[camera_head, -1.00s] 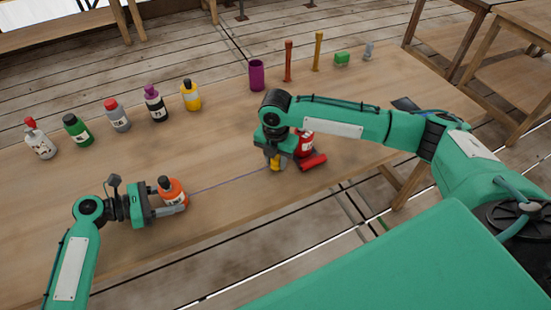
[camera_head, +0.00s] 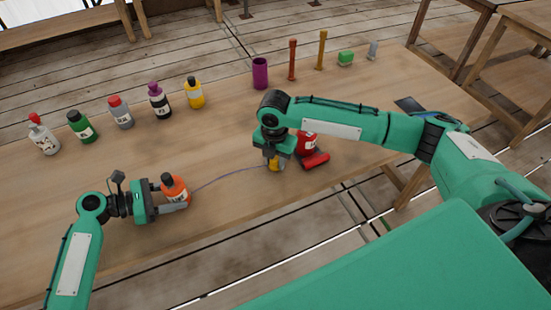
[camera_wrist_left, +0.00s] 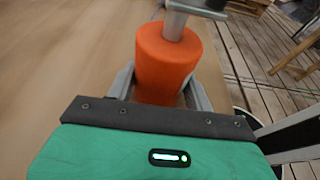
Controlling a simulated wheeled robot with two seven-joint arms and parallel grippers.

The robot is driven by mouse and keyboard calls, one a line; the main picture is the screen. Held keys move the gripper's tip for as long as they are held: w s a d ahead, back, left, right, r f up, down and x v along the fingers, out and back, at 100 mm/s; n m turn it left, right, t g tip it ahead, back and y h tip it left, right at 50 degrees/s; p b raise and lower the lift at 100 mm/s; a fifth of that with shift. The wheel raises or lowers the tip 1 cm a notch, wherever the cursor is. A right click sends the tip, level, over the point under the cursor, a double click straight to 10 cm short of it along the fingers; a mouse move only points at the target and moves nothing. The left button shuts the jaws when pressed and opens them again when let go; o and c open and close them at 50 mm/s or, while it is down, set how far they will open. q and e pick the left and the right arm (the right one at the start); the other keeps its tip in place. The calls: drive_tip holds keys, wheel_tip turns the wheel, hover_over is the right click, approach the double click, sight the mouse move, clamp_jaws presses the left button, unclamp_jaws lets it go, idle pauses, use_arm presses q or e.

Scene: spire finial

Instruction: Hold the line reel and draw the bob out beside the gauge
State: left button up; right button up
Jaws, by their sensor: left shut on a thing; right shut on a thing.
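An orange bottle-shaped body with a dark cap and white label (camera_head: 174,190), seemingly the line reel, is upright at the table's left front. My left gripper (camera_head: 172,205) is shut on it; the left wrist view shows the orange body (camera_wrist_left: 165,60) between the jaws, with grey metal over its top. A thin purple line (camera_head: 215,178) runs from it to a small yellow piece (camera_head: 276,164), seemingly the bob. My right gripper (camera_head: 275,155) is shut on that yellow piece, partly hiding it. A red labelled item (camera_head: 307,143) and red block (camera_head: 316,160) are just right; I cannot tell whether either is the gauge.
Several capped bottles, including a yellow one (camera_head: 194,93), stand along the left back of the wooden table (camera_head: 110,180). A purple cylinder (camera_head: 260,74), red post (camera_head: 292,60), orange post (camera_head: 321,50) and green block (camera_head: 345,59) stand at the back. The table's middle is mostly clear.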

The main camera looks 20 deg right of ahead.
drive_tip(key=shift+f, duration=0.35)
idle(0.7)
drive_tip(key=o, duration=1)
drive_tip(key=shift+o, duration=0.2)
drive_tip(key=shift+r, duration=0.1)
use_arm(q)
drive_tip(key=o, duration=0.8)
use_arm(e)
wheel_tip(320, 180, up, 12)
use_arm(q)
drive_tip(key=shift+o, duration=0.2)
